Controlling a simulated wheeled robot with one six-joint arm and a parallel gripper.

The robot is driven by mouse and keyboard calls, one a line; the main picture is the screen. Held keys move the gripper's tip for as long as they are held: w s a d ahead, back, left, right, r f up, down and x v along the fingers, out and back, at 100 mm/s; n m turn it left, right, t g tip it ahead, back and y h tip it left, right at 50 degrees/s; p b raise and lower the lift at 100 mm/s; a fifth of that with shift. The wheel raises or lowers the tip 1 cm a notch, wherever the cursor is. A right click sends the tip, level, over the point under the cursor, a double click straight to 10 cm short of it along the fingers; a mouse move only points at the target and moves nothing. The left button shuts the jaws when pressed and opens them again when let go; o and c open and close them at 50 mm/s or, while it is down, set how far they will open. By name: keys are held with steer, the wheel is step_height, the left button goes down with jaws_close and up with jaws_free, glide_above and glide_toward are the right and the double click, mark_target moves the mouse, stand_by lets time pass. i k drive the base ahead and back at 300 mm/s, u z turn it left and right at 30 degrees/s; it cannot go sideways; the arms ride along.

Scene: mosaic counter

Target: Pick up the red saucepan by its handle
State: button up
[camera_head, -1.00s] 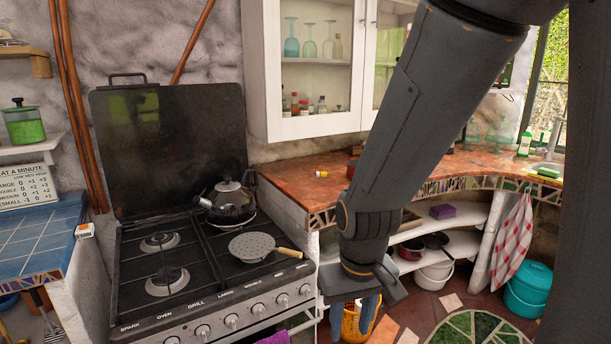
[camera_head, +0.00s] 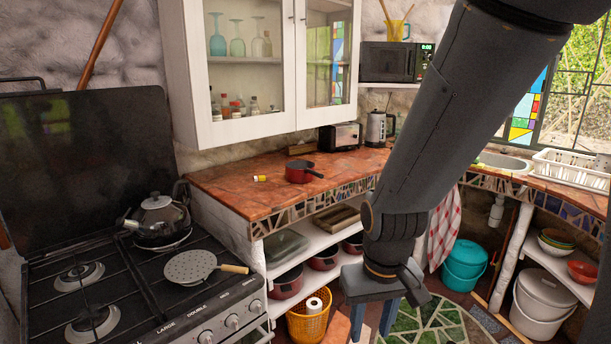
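The red saucepan (camera_head: 299,172) stands upright on the terracotta-coloured counter (camera_head: 232,180), left of my arm. Its dark handle (camera_head: 315,174) points right and slightly toward me. My gripper (camera_head: 374,318) hangs low in front of the counter, below and to the right of the saucepan and well apart from it. Its two blue-grey fingers point down and stand apart with a gap between them. Nothing shows held in it.
A small yellow-labelled jar (camera_head: 260,178) lies left of the saucepan. A toaster (camera_head: 340,136) and kettle (camera_head: 380,128) stand behind. The white wall cabinet (camera_head: 250,125) overhangs the counter's back. A yellow basket (camera_head: 309,322) stands below.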

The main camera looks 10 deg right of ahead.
mark_target(297, 171)
steer(key=z, duration=1.75)
steer(key=i, duration=2.45)
steer(key=u, duration=3.4)
steer(key=i, duration=0.5)
steer(key=u, duration=0.05)
